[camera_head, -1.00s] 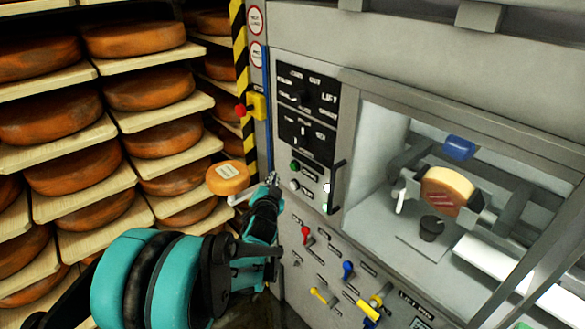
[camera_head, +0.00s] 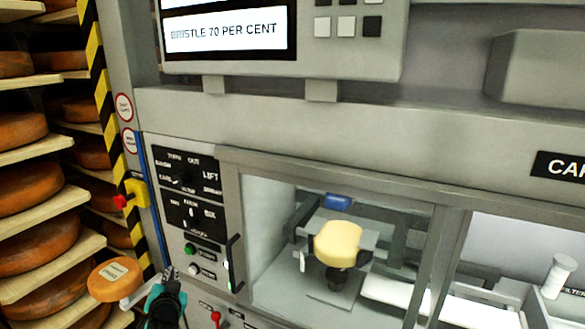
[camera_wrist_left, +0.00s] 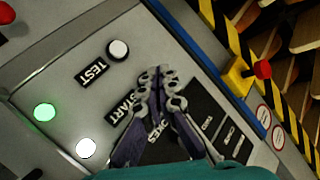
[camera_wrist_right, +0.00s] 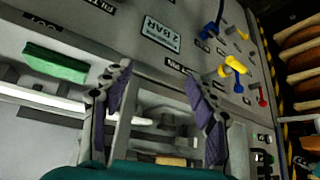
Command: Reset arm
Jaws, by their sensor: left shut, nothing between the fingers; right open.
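My left gripper (camera_head: 167,272) is low in the head view, just left of the panel's green button (camera_head: 190,249) and white button (camera_head: 194,269). In the left wrist view its fingers (camera_wrist_left: 163,74) are together and empty, over the panel by the TEST and START labels. A white button (camera_wrist_left: 118,49) is left of the fingertips. I cannot tell whether they touch the panel. My right gripper (camera_wrist_right: 160,76) is open and empty in the right wrist view, facing the machine front. It is outside the head view.
A pale yellow cheese wheel (camera_head: 338,243) sits in the machine's windowed chamber, below a blue block (camera_head: 337,202). Cheese shelves (camera_head: 40,215) stand at left. A yellow box with a red button (camera_head: 136,193) is on the striped post.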

